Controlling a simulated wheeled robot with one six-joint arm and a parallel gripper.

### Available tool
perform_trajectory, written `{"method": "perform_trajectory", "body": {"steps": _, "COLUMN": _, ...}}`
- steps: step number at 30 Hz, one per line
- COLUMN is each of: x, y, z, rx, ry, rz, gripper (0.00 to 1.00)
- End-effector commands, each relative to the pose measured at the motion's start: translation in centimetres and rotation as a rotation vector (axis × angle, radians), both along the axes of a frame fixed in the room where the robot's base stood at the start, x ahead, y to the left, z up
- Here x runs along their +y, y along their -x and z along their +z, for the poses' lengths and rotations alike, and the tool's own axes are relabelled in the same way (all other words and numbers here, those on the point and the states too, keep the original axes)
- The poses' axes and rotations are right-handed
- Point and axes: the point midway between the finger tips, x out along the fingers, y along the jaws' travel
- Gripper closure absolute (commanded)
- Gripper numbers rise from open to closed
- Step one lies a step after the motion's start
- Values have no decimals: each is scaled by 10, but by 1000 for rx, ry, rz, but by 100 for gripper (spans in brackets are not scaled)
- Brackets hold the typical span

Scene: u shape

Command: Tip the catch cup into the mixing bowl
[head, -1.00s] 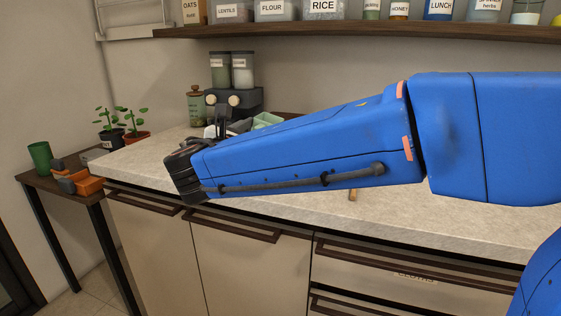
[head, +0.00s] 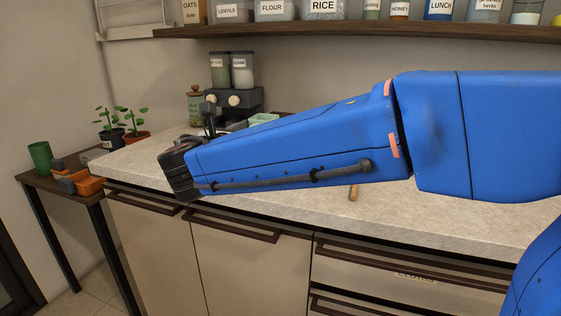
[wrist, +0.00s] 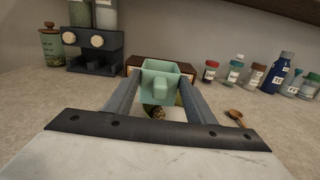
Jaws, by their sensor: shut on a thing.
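The catch cup, a mint-green square cup (wrist: 160,80) with a tab facing me, is held between the two fingers of my gripper (wrist: 160,92) in the wrist view. Its open top shows, and it looks roughly upright. In the head view a small part of the mint-green cup (head: 264,119) shows above my arm, which hides most of the gripper. Below the cup in the wrist view, a pale rounded thing with brown bits, perhaps the mixing bowl (wrist: 176,114), is partly hidden by the cup and fingers. I cannot tell its full shape.
A dark dispenser (wrist: 95,48) with two knobs stands at the back left, next to a lidded jar (wrist: 53,45). Several bottles and small jars stand at the back right. A wooden spoon (wrist: 236,117) lies right of the gripper. The counter front (head: 445,222) is mostly clear.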

Motion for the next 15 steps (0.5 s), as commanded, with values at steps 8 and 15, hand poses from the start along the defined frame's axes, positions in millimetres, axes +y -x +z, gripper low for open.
{"method": "perform_trajectory", "body": {"steps": 8, "x": 19, "y": -7, "z": 12, "rx": -1, "ry": -1, "rz": 1, "gripper": 73}}
{"method": "perform_trajectory", "body": {"steps": 15, "x": 32, "y": -11, "z": 21, "rx": -1, "ry": 0, "rz": 1, "gripper": 73}}
